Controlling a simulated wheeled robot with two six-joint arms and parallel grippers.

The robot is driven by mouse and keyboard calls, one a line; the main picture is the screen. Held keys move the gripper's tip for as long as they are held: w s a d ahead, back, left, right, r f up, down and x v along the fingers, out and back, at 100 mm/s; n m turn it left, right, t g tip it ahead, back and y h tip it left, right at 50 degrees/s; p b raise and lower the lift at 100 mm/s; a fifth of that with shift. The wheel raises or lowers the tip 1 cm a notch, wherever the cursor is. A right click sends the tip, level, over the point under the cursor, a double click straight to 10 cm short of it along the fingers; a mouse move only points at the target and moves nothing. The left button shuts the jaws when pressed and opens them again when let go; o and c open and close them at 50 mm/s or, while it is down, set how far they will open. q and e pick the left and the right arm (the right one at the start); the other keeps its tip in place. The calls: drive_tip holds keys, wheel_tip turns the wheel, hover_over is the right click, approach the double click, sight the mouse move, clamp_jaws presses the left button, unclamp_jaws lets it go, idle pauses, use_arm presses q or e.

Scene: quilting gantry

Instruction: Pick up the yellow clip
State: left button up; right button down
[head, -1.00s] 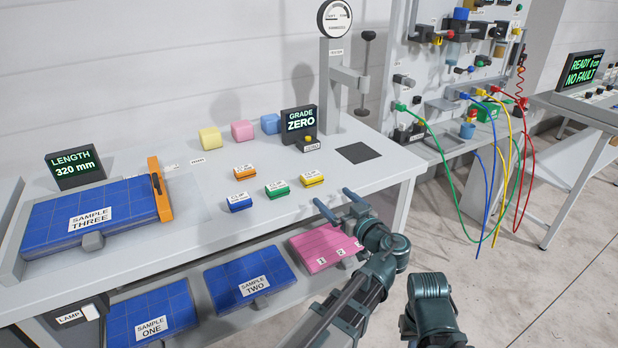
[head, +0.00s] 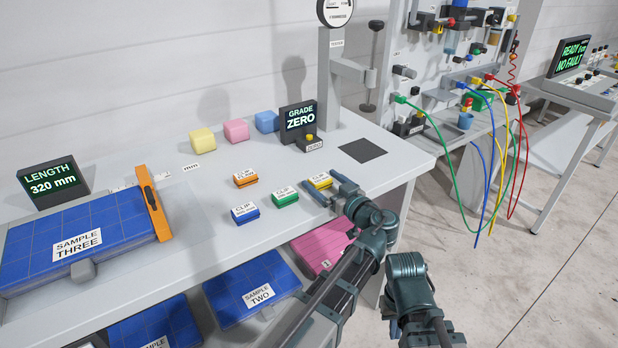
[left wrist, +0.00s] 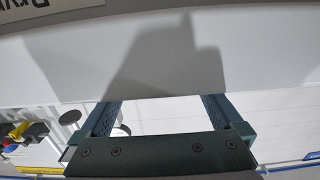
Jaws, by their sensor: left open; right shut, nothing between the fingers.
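The yellow clip (head: 320,179) lies on the white bench, right of the green clip (head: 285,199), with a white label on top. My left gripper (head: 323,184) is open, with one finger on each side of the clip in the head view. I cannot tell how high the fingers are or whether they touch it. The left wrist view shows the fingers (left wrist: 158,102) apart with nothing between them, over a pale surface with a shadow; the yellow clip is not visible there. My right arm shows at the lower right of the head view, but its fingers are not visible.
Orange (head: 245,178) and blue (head: 245,213) clips lie to the left. Behind stand the grade display (head: 298,121), the tester post (head: 338,85) and pastel blocks (head: 236,131). A dark square (head: 363,151) marks the bench at right. A pink sample (head: 322,245) sits on the lower shelf.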

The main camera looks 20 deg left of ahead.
use_arm(q)
drive_tip(key=shift+w+a, duration=0.15)
drive_tip(key=shift+a, duration=0.05)
drive_tip(key=shift+d, duration=0.2)
drive_tip(key=shift+c, duration=0.2)
drive_tip(key=c, duration=1.2)
use_arm(e)
drive_tip(key=shift+a, duration=0.1)
use_arm(q)
drive_tip(key=shift+r, duration=0.15)
drive_tip(key=shift+c, duration=0.2)
use_arm(e)
drive_tip(key=shift+r, duration=0.1)
